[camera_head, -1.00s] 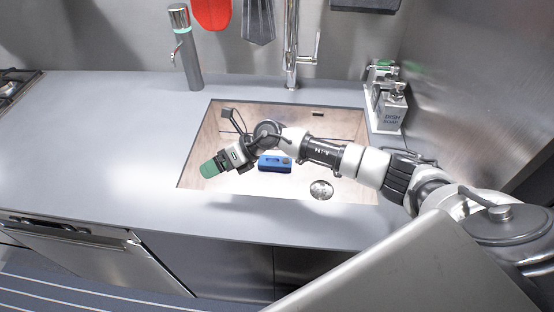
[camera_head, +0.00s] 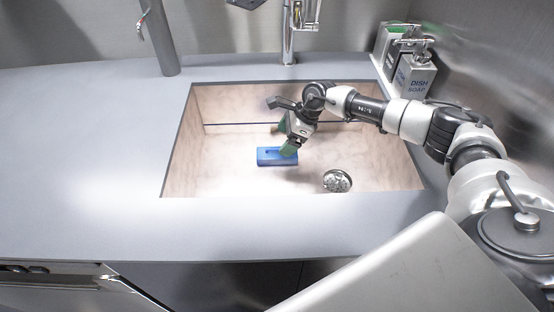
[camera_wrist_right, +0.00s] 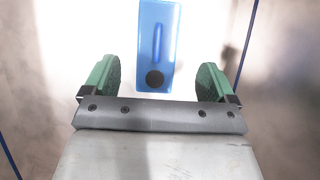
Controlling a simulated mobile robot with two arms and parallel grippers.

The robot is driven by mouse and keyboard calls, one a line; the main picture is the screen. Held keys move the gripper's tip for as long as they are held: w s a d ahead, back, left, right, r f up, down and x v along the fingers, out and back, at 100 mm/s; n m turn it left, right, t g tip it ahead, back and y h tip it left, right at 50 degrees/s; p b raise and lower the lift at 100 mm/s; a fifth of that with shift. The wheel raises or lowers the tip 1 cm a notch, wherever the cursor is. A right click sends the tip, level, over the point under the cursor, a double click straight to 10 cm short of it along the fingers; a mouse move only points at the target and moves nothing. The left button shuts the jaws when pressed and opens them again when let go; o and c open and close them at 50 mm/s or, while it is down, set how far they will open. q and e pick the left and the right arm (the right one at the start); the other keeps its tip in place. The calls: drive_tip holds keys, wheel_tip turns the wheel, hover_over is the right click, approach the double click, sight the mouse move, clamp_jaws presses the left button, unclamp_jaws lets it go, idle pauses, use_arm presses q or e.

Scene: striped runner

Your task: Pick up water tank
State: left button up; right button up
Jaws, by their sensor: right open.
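The water tank is a blue box (camera_head: 268,157) lying on the floor of the sink, left of the drain. In the right wrist view the blue tank (camera_wrist_right: 157,45) shows a raised ridge and a round black cap, and it lies ahead of and between the two fingers. My right gripper (camera_head: 284,139) is down in the sink, close above the tank's right end. In the wrist view its green-padded fingers (camera_wrist_right: 158,82) are apart, with nothing between the pads. Whether a finger touches the tank cannot be told. My left gripper is not in view.
The sink (camera_head: 185,150) has walls on all sides, with a drain (camera_head: 337,181) at lower right. A faucet (camera_head: 290,35) stands behind it. Soap dispensers (camera_head: 413,75) stand at the back right corner. The counter (camera_head: 90,150) on the left is clear.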

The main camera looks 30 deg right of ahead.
sight(278, 148)
drive_tip(key=shift+b+x, duration=0.3)
drive_tip(key=shift+x, duration=0.45)
drive_tip(key=b+x, duration=0.2)
drive_tip(key=x, duration=0.1)
drive_tip(key=shift+s+a+f, duration=0.1)
drive_tip(key=shift+f, duration=0.3)
drive_tip(key=shift+a+f, duration=0.15)
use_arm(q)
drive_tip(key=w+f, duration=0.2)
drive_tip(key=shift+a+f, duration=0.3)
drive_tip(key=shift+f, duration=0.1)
use_arm(e)
drive_tip(key=shift+c, duration=1)
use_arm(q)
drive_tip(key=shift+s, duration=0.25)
use_arm(e)
drive_tip(key=c, duration=0.9)
